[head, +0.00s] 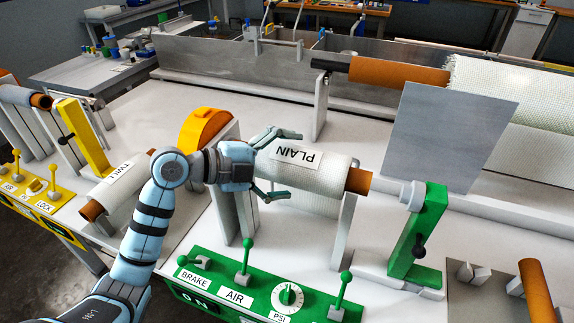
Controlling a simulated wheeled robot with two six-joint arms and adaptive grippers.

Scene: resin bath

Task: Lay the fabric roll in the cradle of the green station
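A white fabric roll (325,173) with a PLAIN label and a brown core (357,181) lies roughly level between two grey uprights behind the green control panel (262,292). It appears to sit at the right upright (346,225) of the green station's cradle; its seat at the left upright (241,205) is hidden by my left gripper. My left gripper (285,166) is at the roll's left end, its fingers spread, one above and one below. Whether they touch the roll is unclear. A green arm (417,240) with a grey disc stands right of the core, apart from it. My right gripper is not in view.
A roll labelled TWILL (118,188) lies at left by the yellow panel (38,205). An orange rounded part (207,130) stands behind my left wrist. A grey plate (450,135) rises at right. A larger white roll (510,95) lies behind it. The mid-back bench top is clear.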

